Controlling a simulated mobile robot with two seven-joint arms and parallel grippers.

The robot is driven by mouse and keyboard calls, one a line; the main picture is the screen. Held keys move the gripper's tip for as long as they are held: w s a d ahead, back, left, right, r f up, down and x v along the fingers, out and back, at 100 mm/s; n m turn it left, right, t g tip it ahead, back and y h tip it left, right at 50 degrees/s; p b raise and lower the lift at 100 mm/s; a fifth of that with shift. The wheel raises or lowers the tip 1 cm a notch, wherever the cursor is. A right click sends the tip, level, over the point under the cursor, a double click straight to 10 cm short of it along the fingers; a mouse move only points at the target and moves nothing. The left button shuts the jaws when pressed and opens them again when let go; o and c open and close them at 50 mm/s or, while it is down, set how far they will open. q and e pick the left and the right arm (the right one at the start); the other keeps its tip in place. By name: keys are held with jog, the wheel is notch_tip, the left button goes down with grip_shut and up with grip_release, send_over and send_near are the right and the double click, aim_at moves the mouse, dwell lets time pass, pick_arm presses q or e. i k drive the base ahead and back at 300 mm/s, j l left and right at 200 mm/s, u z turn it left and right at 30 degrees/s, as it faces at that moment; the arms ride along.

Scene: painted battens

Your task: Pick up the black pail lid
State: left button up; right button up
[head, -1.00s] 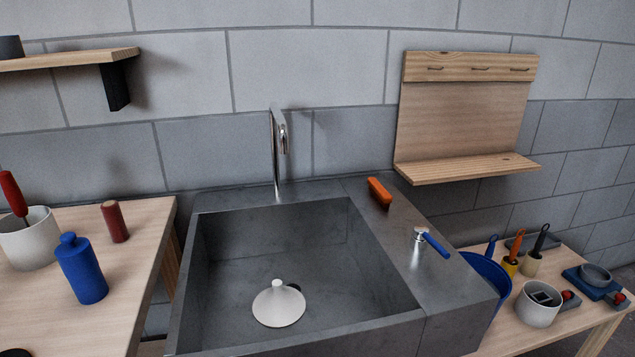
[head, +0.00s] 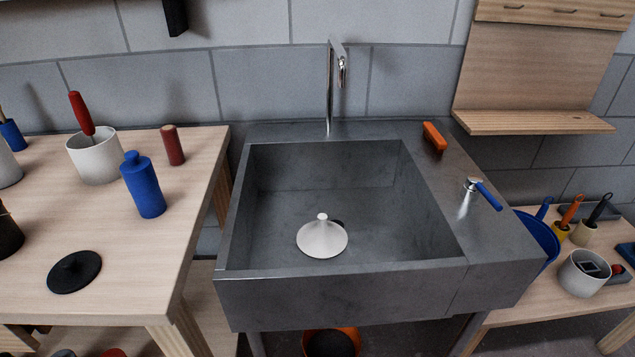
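The black pail lid (head: 74,271) lies flat on the left wooden table, near its front edge. Neither of my grippers shows in the head view.
On the left table (head: 118,240) stand a blue bottle (head: 143,186), a red cylinder (head: 172,146), a white pot (head: 95,158) and a dark vessel (head: 8,236). The sink (head: 340,292) is to the right. An orange-rimmed pail (head: 331,343) is below it. Bare tabletop surrounds the lid's right side.

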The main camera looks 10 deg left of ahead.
aim_at(77, 270)
jog(key=k+j+u, duration=0.1)
jog(key=u, duration=1.95)
jog(key=k+j, duration=0.05)
